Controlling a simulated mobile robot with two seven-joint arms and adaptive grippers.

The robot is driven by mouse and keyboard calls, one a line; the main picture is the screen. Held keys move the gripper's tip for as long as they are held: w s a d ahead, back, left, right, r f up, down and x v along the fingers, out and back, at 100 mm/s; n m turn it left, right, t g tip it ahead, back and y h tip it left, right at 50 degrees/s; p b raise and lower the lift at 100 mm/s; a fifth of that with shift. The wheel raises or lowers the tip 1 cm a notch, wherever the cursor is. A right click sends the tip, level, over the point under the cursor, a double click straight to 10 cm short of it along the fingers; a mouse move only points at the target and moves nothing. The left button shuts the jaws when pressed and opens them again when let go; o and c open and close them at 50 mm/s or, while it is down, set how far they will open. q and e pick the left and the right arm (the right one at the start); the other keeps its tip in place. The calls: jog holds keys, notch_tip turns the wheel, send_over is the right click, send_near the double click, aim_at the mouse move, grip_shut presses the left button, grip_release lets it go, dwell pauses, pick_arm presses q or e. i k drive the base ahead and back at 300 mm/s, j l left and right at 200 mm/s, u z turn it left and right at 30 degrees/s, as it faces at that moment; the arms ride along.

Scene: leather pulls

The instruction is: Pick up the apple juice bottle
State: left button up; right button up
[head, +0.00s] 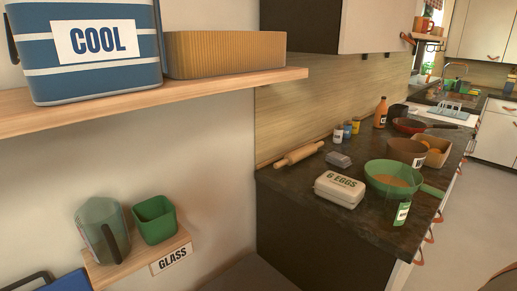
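An orange bottle (381,112) with a pale label stands upright at the back of the dark counter (340,215). A small green and white container (402,213) stands at the counter's front edge. I cannot read the label on either, so I cannot tell which, if any, is the apple juice bottle. Neither of my grippers shows in the head view.
Shelves at left hold a blue cooler (85,75) and a jug (102,232). Floor (467,205) right of the counter is clear.

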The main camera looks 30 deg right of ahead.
aim_at(402, 188)
jog(key=z, duration=1.75)
jog(key=u, duration=1.7)
jog(key=l+z, duration=0.15)
jog(key=z, duration=1.15)
jog(key=k+j+z, duration=0.1)
jog(key=z, duration=0.35)
